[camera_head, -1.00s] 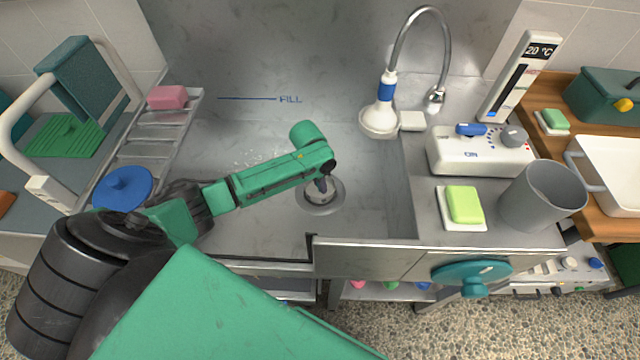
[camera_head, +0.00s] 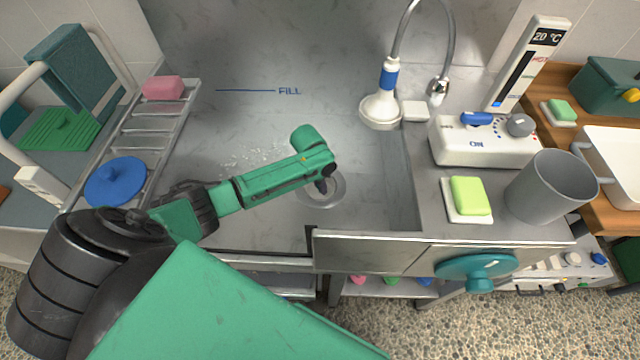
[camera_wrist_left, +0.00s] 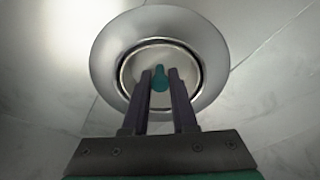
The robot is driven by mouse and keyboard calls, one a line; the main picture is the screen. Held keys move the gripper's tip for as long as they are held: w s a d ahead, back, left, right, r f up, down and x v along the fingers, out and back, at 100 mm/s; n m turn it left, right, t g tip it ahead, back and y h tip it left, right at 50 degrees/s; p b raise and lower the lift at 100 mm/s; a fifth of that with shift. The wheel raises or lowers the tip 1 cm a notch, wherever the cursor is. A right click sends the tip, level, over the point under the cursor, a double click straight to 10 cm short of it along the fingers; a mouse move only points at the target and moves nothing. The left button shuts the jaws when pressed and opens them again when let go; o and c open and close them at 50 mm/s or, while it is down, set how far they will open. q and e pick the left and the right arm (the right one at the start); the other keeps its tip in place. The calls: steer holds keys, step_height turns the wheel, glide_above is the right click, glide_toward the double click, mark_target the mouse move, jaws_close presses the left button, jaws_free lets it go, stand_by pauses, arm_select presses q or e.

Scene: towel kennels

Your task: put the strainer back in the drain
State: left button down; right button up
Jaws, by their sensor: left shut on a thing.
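My left gripper (camera_head: 321,187) points down into the sink at the drain (camera_head: 339,191). In the left wrist view, the gripper (camera_wrist_left: 159,75) is shut on the small teal knob (camera_wrist_left: 160,82) of the strainer. The strainer (camera_wrist_left: 143,72) is a round metal disc and shows inside the drain's wide metal ring (camera_wrist_left: 207,50). It looks roughly centred in the ring, but I cannot tell whether it rests fully down. In the head view, my gripper and forearm hide most of the strainer. My right gripper is not in view.
The sink floor (camera_head: 370,160) around the drain is clear. A rack (camera_head: 150,130) with a pink soap (camera_head: 163,88) and a blue lid (camera_head: 116,180) lines the left side. A shower head (camera_head: 380,110), control box (camera_head: 485,145), green sponge (camera_head: 469,196) and grey cup (camera_head: 550,188) stand to the right.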

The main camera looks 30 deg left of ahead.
arm_select(q)
steer(key=shift+f, duration=0.3)
stand_by(0.5)
steer(key=c, duration=0.6)
jaws_free()
steer(key=shift+r, duration=0.1)
steer(key=r, duration=0.4)
steer(key=s+r+p, duration=0.1)
steer(key=r, duration=0.4)
steer(key=s+a+r+p, duration=0.1)
steer(key=r, duration=0.4)
steer(key=shift+r, duration=0.1)
